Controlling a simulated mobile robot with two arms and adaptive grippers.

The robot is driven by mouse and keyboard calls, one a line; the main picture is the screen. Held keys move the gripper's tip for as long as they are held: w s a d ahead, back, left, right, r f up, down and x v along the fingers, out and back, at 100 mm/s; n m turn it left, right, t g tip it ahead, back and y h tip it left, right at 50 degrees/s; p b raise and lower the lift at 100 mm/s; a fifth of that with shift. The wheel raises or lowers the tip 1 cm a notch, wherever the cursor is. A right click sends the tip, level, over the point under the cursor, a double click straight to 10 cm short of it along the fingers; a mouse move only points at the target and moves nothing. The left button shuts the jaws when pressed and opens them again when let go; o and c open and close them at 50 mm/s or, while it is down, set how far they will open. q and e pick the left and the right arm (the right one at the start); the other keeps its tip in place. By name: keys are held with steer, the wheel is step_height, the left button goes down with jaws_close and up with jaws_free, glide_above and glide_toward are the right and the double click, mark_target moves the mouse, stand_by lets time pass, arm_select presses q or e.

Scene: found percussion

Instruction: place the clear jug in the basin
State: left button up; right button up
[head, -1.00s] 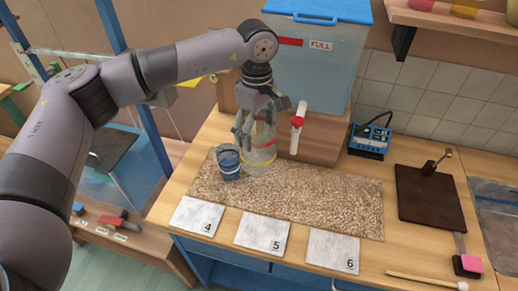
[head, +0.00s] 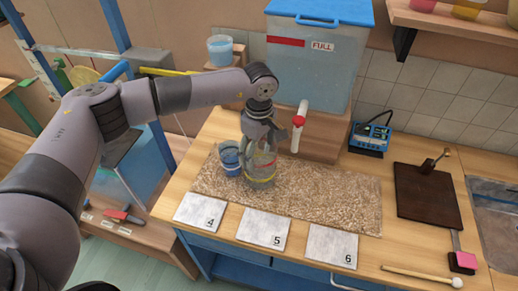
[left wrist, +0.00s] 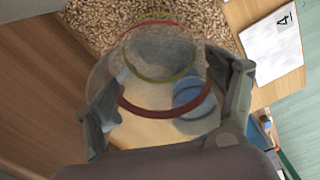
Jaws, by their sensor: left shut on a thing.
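The clear jug (head: 262,168), see-through with red and yellow bands, is upright over the pebbled mat beside the blue cup. My left gripper (head: 259,138) is shut on its upper part from above. In the left wrist view the gripper's fingers (left wrist: 170,108) sit on both sides of the jug (left wrist: 158,75), and the blue cup shows through its wall. I cannot tell whether the jug's base touches the mat. A sink-like basin (head: 496,206) is cut off at the right edge of the head view. My right gripper is not in view.
The blue cup (head: 229,158) is close left of the jug. Behind stand a water tank (head: 310,75) with a red-handled tap (head: 299,122) and a blue device (head: 370,138). A dark board (head: 430,198) and a mallet (head: 425,277) lie to the right. The mat's right part (head: 345,200) is clear.

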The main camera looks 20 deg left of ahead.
arm_select(q)
steer(key=o, duration=1.7)
steer(key=shift+c, duration=0.2)
